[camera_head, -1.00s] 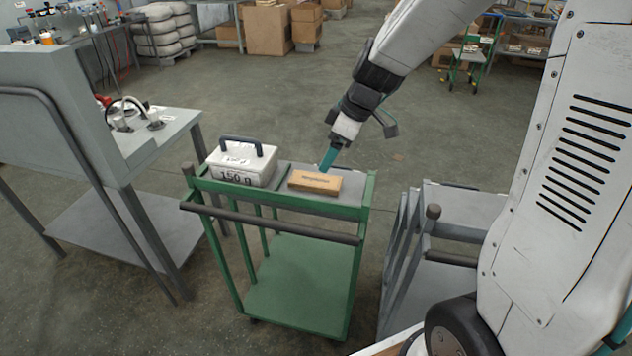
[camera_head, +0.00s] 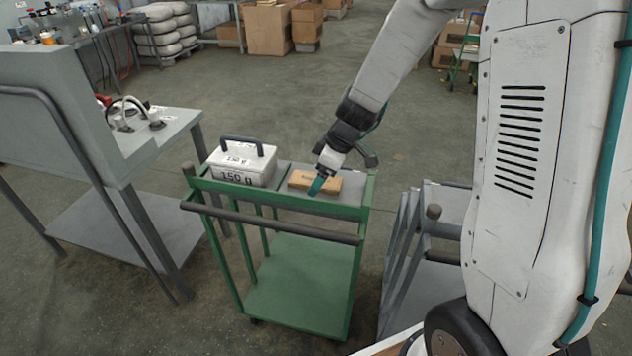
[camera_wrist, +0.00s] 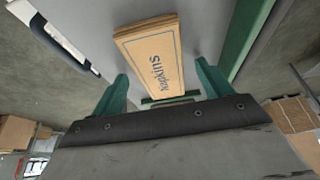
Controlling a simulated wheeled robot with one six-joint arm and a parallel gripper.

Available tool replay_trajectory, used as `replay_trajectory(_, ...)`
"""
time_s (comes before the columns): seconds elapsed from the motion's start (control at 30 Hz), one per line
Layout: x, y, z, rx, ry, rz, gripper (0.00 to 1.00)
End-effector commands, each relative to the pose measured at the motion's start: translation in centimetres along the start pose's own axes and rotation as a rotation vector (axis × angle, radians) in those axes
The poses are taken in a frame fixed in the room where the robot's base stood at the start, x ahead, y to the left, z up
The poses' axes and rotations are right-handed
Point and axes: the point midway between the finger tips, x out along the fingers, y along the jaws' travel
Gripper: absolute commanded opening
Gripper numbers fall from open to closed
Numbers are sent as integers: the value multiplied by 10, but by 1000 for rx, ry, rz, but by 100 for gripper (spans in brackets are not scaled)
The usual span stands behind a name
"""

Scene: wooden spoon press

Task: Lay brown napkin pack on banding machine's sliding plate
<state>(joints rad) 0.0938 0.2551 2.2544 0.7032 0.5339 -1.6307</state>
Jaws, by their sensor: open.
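The brown napkin pack (camera_head: 303,180) lies flat on the grey top of the green trolley, to the right of a white box. My gripper (camera_head: 317,186) is low over the trolley top, in front of part of the pack. In the wrist view the pack (camera_wrist: 153,62) shows its printed label, "Napkins", ahead of my gripper (camera_wrist: 162,86). The teal fingers are spread apart with the pack beyond and between their tips, not gripped. Whether a finger touches it cannot be told. No sliding plate can be clearly made out.
A white box (camera_head: 241,164) marked "150 g" with a dark handle stands beside the pack. The trolley's green rim (camera_head: 335,210) and dark push bar edge the top. A grey machine table (camera_head: 168,135) stands left, a grey cart (camera_head: 445,207) right.

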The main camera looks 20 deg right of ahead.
Motion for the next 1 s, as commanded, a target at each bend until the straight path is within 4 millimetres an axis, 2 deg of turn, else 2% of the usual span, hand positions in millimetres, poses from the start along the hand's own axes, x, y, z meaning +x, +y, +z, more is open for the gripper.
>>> replay_trajectory(0.03,0,0,0,0,0,0,73)
replay_trajectory(0.1,0,0,0,0,0,0,53)
replay_trajectory(0.2,0,0,0,0,0,0,30)
replay_trajectory(0.27,0,0,0,0,0,0,30)
replay_trajectory(0.3,0,0,0,0,0,0,27)
replay_trajectory(0.57,-7,0,-3,-3,2,1,27)
replay_trajectory(1.0,-81,0,-34,-3,2,2,27)
